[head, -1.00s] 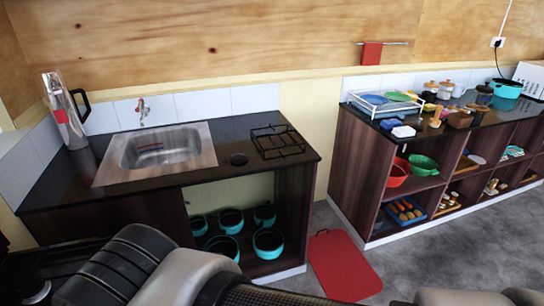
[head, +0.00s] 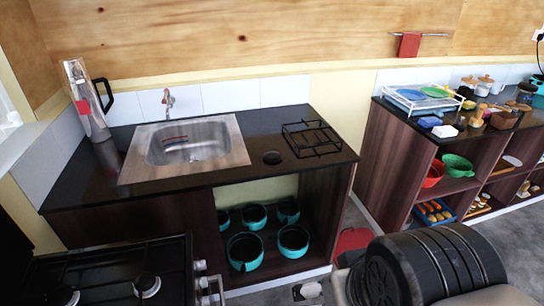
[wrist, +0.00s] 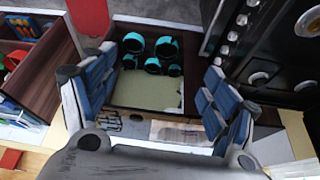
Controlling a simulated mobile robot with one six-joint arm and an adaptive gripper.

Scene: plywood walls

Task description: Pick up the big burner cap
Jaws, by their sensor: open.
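A small round black disc, which looks like a burner cap (head: 272,157), lies flat on the dark counter (head: 100,172) between the sink and the black wire rack. I cannot make it out clearly in the wrist view. My gripper (wrist: 153,95) shows in the wrist view with its blue-padded fingers wide apart and nothing between them. Its fingers are not clearly seen in the head view, where my arm fills the lower right.
The black stove (head: 120,275) stands at the lower left. The sink (head: 190,145) and wire rack (head: 312,138) flank the disc. Teal pots (head: 245,250) sit on the shelf below. A shelf unit (head: 400,155) with dishes stands right, and a red mat (head: 350,240) lies on the floor.

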